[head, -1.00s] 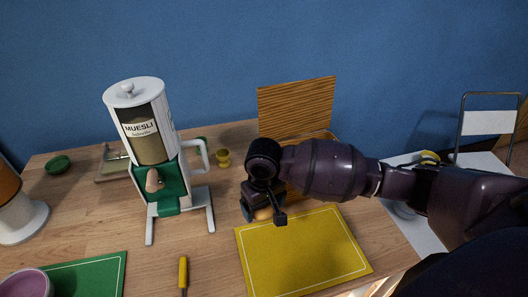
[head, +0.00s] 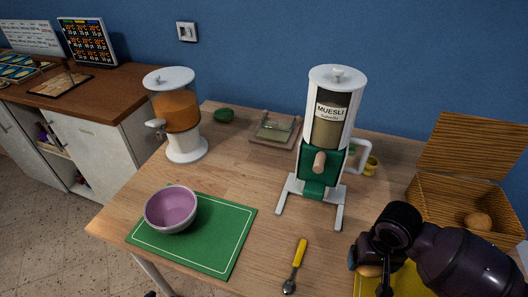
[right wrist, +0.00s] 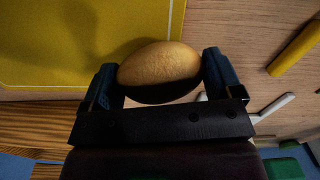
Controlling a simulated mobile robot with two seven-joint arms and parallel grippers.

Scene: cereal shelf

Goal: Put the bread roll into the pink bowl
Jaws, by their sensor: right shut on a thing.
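My right gripper (head: 372,268) is at the lower right of the head view, over the yellow mat. It is shut on a bread roll (right wrist: 160,64), which sits between the two blue fingertips in the right wrist view. In the head view only a small part of this roll (head: 370,270) shows under the gripper. The pink bowl (head: 171,209) stands on the green mat at the left front of the table and looks empty. It is well to the left of the gripper. My left gripper is not in view.
A muesli dispenser (head: 328,135) stands between the bowl and my right gripper. A yellow-handled spoon (head: 298,255) lies in front of it. A wicker basket (head: 440,199) with another roll (head: 478,221) is at the right. An orange dispenser (head: 180,115) stands behind the bowl.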

